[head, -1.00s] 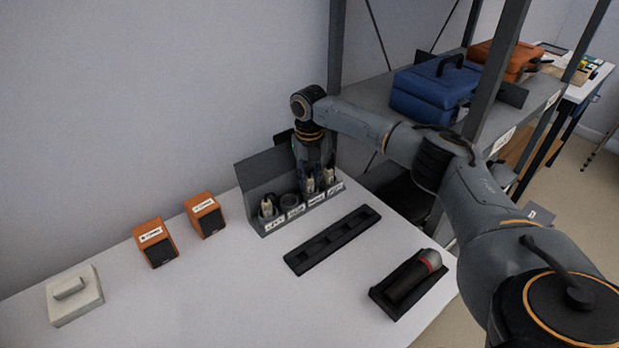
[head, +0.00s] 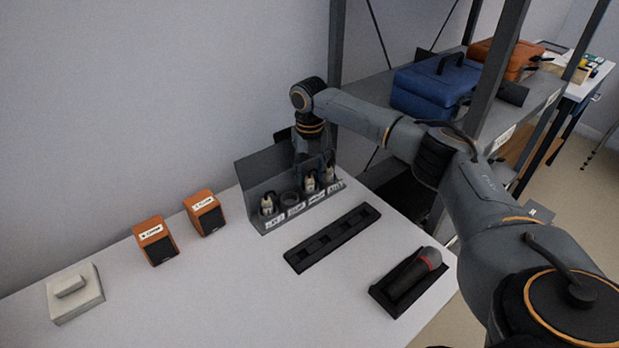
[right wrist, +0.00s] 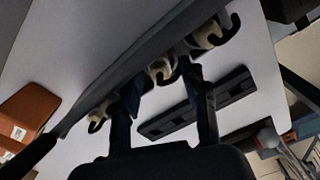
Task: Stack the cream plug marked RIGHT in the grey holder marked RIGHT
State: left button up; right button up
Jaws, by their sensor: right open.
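The grey holder (head: 262,180) with a tall back panel stands at the table's far edge, with several labelled places in a row. Its labels are too small to read surely. Cream plugs stand in it: one at the left end (head: 267,205), one right of the middle (head: 310,185) and one at the right end (head: 329,174). The second place from the left (head: 290,199) looks empty. My right gripper (head: 318,165) is over the holder's right part. In the right wrist view its open fingers (right wrist: 165,82) appear either side of the middle plug (right wrist: 160,70), not gripping it.
A black slotted tray (head: 333,238) lies in front of the holder. A microphone (head: 420,268) rests in a black cradle (head: 385,300). Two orange speakers (head: 155,240) and a pale block (head: 75,295) are at left. A shelf post (head: 336,60) rises close behind my right arm.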

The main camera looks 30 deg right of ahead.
aim_at(309, 177)
notch_tip(309, 177, up, 11)
jog(key=shift+f, duration=0.15)
dwell(0.5)
